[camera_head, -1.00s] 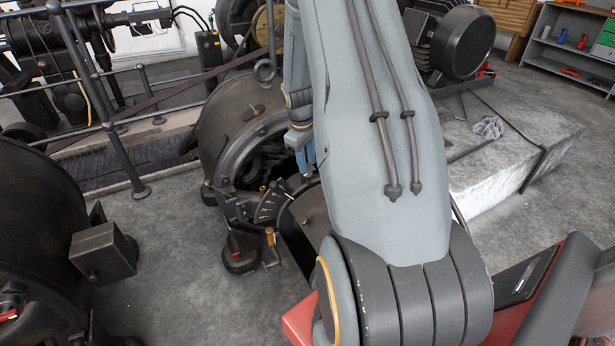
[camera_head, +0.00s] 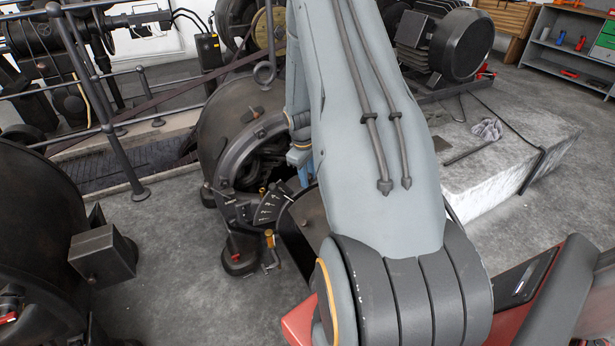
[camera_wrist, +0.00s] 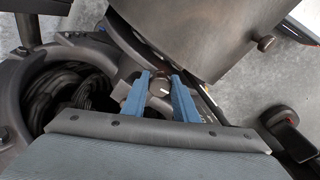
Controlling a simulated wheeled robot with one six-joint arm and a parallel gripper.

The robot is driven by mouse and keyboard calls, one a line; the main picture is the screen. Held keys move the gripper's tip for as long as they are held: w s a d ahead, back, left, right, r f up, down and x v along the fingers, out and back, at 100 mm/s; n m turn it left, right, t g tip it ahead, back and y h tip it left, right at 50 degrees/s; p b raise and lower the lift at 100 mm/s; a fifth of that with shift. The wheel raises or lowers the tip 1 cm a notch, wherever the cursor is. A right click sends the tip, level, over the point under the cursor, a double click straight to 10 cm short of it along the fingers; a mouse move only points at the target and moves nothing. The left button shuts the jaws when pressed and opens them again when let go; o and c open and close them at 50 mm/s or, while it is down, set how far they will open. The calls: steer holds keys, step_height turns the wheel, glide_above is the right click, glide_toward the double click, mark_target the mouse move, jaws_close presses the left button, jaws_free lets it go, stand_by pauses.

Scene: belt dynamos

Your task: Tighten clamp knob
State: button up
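The clamp knob (camera_wrist: 160,87) is a small dark round knob with a white mark, seen between the fingertips in the wrist view. My gripper (camera_wrist: 160,80) has two blue fingers standing apart, one on each side of the knob; I cannot tell whether they touch it. In the head view my gripper (camera_head: 304,172) is at the near right side of the dark dynamo (camera_head: 228,120), and the knob is hidden there. A dark quadrant plate with white marks (camera_head: 270,205) sits just left of the gripper.
The dynamo's round opening with dark windings (camera_wrist: 75,90) lies left of the fingers. A brown metal cover (camera_wrist: 200,35) is close beyond them. A second dark machine (camera_head: 40,230) stands at left, a railing (camera_head: 110,130) behind. Grey floor (camera_head: 180,260) between the machines is clear.

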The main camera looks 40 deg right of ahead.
steer(key=shift+m, duration=0.4)
steer(key=m+b, duration=0.2)
steer(key=m, duration=0.2)
steer(key=shift+w+b, duration=0.1)
steer(key=shift+b, duration=0.3)
steer(key=m+b, duration=0.3)
steer(key=m, duration=0.1)
steer(key=shift+a+f+h+b, duration=0.1)
steer(key=shift+h+b, duration=0.2)
steer(key=m+b, duration=0.4)
steer(key=m, duration=0.1)
steer(key=shift+m+g+b, duration=0.3)
steer(key=shift+m+b, duration=1.2)
steer(key=shift+m, duration=0.4)
steer(key=shift+a, duration=0.1)
steer(key=o, duration=0.7)
